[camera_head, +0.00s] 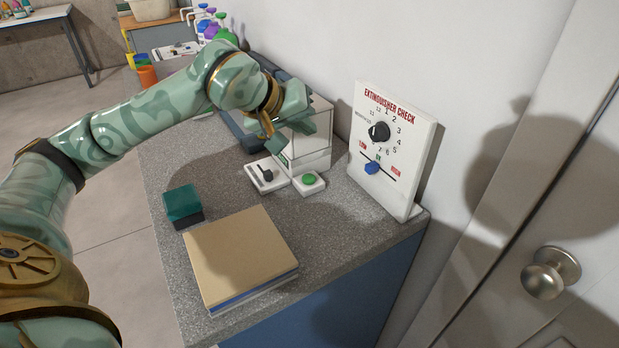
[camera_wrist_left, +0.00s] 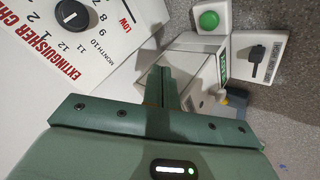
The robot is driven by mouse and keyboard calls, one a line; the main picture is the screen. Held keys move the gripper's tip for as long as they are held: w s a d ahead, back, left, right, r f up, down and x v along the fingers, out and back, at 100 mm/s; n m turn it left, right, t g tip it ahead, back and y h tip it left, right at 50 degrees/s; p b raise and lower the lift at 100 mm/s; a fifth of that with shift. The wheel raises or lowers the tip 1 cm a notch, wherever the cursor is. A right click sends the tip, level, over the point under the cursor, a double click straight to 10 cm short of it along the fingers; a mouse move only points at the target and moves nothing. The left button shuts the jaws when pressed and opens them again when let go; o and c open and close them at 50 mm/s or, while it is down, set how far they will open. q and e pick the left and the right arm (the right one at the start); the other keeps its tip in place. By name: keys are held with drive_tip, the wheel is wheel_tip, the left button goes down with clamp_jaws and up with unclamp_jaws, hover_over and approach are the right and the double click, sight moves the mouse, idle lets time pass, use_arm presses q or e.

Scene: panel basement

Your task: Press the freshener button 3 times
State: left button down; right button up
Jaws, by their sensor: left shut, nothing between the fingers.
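My left gripper (camera_head: 302,123) is above the box, behind and above the button, not touching the button. In the left wrist view its fingers (camera_wrist_left: 163,88) are together and empty, over the box. Part of the box is hidden by the gripper. My right gripper is not in view.
A white base with a black lever (camera_head: 266,175) stands left of the button. An extinguisher check panel (camera_head: 391,147) with a black dial stands to the right. A book (camera_head: 240,255) and a teal block (camera_head: 183,205) lie on the grey counter (camera_head: 160,168). Spray bottles stand behind.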

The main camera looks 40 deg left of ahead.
sight(305, 180)
use_arm(q)
drive_tip(key=shift+f, duration=0.1)
